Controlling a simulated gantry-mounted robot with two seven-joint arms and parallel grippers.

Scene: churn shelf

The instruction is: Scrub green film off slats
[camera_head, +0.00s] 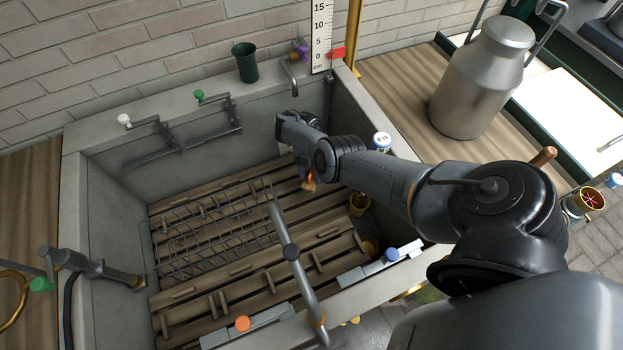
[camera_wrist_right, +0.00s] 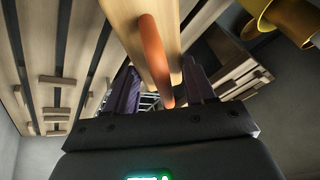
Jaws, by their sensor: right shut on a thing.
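The wooden slats (camera_head: 250,280) cover the floor of a grey stone trough. They also show at the left of the right wrist view (camera_wrist_right: 90,45). I cannot make out a clear green film on them. My right gripper (camera_head: 306,176) is inside the trough, low near its back right part. It is shut on a wooden brush-like tool with an orange handle (camera_wrist_right: 153,50); a small orange part also shows below the gripper in the head view (camera_head: 310,185). The tool's working face is hidden, so I cannot tell whether it touches the slats. My left gripper is not in view.
A wire rack (camera_head: 215,235) stands on the slats at left. A grey pipe (camera_head: 293,255) crosses the trough's front. A metal churn (camera_head: 484,80) stands on the right counter, and a green cup (camera_head: 245,62) on the back ledge.

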